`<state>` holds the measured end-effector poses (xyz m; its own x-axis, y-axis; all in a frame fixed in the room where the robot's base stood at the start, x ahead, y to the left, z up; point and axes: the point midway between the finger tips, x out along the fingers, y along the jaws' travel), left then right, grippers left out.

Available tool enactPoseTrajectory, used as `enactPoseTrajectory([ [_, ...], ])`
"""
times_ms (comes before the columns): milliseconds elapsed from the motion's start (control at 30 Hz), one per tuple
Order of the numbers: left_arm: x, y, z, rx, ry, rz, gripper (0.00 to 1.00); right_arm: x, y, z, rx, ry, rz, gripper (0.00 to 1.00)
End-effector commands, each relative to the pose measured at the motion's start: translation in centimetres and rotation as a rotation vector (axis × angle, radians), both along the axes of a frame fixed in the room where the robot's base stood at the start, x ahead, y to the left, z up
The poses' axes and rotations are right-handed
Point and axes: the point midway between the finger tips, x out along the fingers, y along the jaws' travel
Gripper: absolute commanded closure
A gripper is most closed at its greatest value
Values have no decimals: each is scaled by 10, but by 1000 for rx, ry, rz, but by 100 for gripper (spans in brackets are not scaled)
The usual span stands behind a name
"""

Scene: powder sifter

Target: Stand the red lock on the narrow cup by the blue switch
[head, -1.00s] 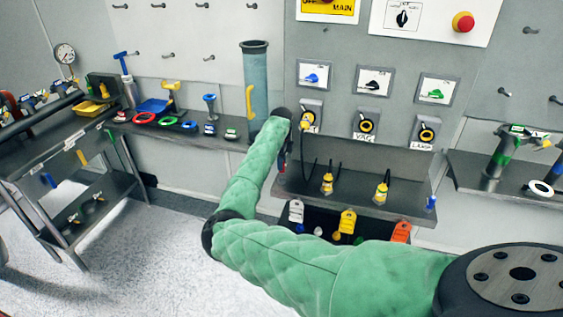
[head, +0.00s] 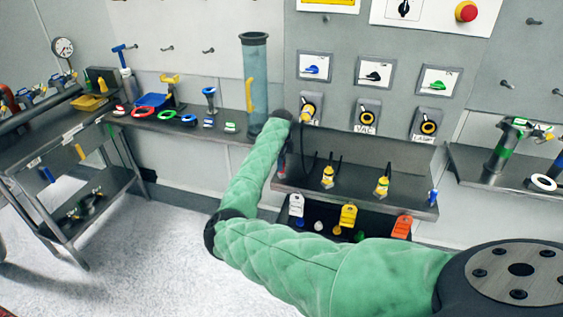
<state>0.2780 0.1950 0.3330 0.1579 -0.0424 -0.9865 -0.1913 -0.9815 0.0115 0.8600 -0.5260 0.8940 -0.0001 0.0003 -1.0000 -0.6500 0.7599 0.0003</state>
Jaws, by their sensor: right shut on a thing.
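My right arm comes in from the lower right, and its forearm hides most of my right gripper (head: 282,158). Only a dark sliver with some red shows below the wrist. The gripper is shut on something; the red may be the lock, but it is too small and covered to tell. The blue switch (head: 314,66) sits on a white plate at the left of the panel row. Below it is a socket (head: 310,108) with a yellow plug-like part. I cannot make out which thing is the narrow cup. My left gripper is not in view.
A shelf (head: 405,203) below the panel carries yellow plugs (head: 328,176) with black cords. White, yellow (head: 348,216) and orange tags hang under it. A tall blue-grey cylinder (head: 255,90) stands left of the panel. The left bench (head: 180,132) holds coloured rings and small tools.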

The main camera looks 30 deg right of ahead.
Motion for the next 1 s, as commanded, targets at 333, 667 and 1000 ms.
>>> enactPoseTrajectory([
  [333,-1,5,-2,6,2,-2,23,0,0,-1,0,0,0,100],
  [667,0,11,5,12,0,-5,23,0,0,0,-1,0,0,100],
  [1000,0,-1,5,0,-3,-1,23,0,0,-1,-1,1,-1,100],
])
